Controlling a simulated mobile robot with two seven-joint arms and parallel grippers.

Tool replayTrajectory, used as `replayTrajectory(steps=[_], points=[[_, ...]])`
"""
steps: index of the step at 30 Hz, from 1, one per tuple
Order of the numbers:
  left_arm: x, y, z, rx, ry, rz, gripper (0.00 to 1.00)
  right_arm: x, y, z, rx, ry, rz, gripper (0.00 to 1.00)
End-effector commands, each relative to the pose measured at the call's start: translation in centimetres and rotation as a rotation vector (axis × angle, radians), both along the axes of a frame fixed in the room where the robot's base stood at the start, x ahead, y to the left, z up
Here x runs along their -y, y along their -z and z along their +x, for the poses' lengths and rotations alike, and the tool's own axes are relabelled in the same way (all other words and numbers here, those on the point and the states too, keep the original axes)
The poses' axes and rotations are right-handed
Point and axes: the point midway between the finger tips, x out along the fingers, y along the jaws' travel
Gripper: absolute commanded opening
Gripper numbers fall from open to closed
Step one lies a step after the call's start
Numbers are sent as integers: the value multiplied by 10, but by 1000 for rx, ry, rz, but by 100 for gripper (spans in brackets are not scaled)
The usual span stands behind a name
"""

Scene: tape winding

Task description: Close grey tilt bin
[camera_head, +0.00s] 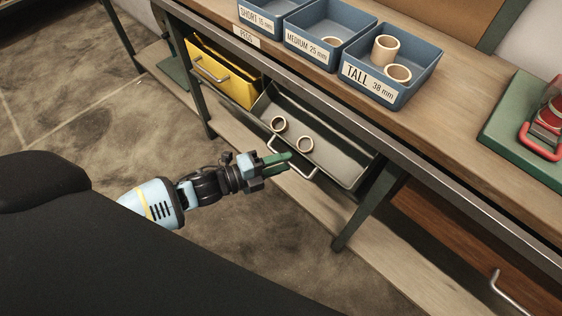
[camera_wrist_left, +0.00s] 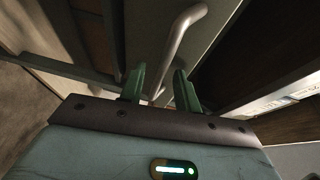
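The grey tilt bin (camera_head: 338,152) hangs under the bench, tipped open toward me. My right gripper is not in view.
A yellow bin (camera_head: 222,72) sits left of the grey one. Blue trays hold tan rings on the bench top, including the TALL tray (camera_head: 427,62). A bench leg (camera_head: 365,205) stands right of the grey bin. A red tool (camera_head: 546,125) rests at right.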

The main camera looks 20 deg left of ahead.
Motion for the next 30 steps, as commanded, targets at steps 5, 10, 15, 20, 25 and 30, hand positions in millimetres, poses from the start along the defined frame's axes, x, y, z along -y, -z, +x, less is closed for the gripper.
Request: replayTrajectory(steps=[5,10,15,20,25,30], points=[[2,0,2,0,0,0,32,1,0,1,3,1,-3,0],[2,0,2,0,0,0,26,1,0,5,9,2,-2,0],[1,0,2,0,0,0,4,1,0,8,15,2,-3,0],[1,0,2,-1,0,1,0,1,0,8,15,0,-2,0],[1,0,2,-1,-1,1,0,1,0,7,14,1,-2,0],[1,-2,3,-10,-1,7,0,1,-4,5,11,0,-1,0]])
